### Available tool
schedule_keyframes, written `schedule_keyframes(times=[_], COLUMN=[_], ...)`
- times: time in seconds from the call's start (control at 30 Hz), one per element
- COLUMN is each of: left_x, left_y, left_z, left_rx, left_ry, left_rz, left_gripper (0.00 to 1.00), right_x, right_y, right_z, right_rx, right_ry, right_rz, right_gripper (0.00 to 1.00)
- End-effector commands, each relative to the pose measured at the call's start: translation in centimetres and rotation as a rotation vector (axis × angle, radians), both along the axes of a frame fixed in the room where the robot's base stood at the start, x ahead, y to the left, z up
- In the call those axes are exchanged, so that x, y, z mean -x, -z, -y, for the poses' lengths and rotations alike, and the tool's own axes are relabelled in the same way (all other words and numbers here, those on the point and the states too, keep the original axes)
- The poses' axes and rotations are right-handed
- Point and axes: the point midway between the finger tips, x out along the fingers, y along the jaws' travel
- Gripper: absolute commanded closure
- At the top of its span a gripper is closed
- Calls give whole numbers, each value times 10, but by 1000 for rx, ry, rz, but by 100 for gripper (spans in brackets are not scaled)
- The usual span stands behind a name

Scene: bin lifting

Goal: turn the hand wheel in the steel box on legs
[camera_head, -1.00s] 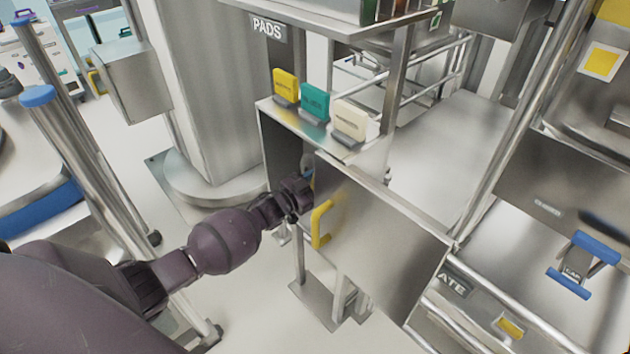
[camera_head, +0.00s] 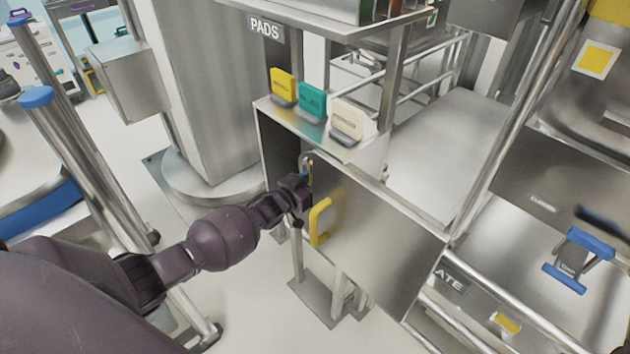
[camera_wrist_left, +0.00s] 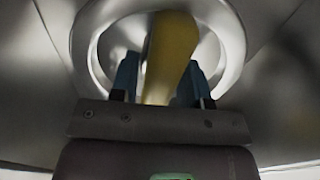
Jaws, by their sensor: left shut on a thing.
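The steel box (camera_head: 284,118) stands on legs in the middle of the head view, its door with a yellow handle (camera_head: 320,222) swung open. My left arm reaches into the box opening, and the left gripper (camera_head: 305,184) is partly hidden there. In the left wrist view the hand wheel (camera_wrist_left: 232,40) is a pale metal ring with a yellow grip (camera_wrist_left: 170,55) crossing it. The blue fingers of my left gripper (camera_wrist_left: 165,82) stand on both sides of the yellow grip and are shut on it. My right gripper is not in view.
Yellow, teal (camera_head: 312,101) and cream (camera_head: 348,120) tagged blocks stand on top of the box. The open door (camera_head: 385,240) lies right of my forearm. A steel column (camera_head: 205,90) stands behind left, and a blue-capped post (camera_head: 80,150) stands left of my arm.

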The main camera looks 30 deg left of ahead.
Motion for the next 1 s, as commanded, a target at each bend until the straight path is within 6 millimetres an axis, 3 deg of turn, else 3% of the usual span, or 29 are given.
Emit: schedule_keyframes(times=[0.07, 0.1, 0.17, 0.57, 1.0], left_x=[0, 0, 0, 6, 73], left_y=[1, 1, 0, 0, -1], left_z=[0, 0, 0, -3, -27], left_rx=[2, 2, 2, 1, 1], left_ry=[0, 0, 0, -1, -1], left_rz=[-2, -2, -2, 0, -1], left_gripper=[100, 55, 45, 45, 45], right_x=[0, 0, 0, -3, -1], right_y=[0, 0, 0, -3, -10], right_z=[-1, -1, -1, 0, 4], right_rx=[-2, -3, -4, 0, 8], right_ry=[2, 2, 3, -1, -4], right_rz=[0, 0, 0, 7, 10], right_gripper=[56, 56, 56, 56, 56])
